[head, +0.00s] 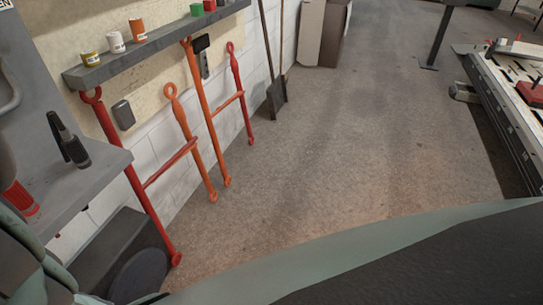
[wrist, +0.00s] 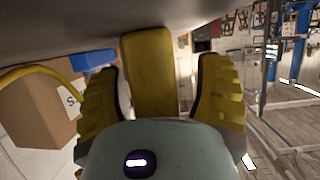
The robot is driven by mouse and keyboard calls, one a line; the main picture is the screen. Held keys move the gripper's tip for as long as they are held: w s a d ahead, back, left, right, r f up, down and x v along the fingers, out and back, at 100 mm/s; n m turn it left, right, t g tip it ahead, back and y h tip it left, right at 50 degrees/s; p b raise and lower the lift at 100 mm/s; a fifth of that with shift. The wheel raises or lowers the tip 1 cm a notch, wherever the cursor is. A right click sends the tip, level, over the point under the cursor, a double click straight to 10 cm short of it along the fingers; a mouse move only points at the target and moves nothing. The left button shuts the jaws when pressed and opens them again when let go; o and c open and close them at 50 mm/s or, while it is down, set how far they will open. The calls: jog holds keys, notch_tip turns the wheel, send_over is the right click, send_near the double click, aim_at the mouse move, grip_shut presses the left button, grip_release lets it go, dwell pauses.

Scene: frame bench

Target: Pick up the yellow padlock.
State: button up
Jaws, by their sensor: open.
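I cannot make out a yellow padlock in either view. My gripper (wrist: 156,68) shows in the wrist view, with two ridged yellow fingers standing well apart, so it is open. A smooth, worn yellow block shape stands between them; it looks like a third finger of the gripper, but I cannot be sure. It hides what lies behind it. I see nothing clearly held. The gripper does not show in the head view.
In the head view a grey shelf (head: 160,40) on the left wall holds several small cans. Red and orange bars (head: 205,110) lean below it. A grey bench top (head: 75,185) stands at left. The concrete floor (head: 330,150) is clear. The wrist view shows a cardboard box (wrist: 38,115).

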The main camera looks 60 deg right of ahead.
grip_shut()
dwell(0.4)
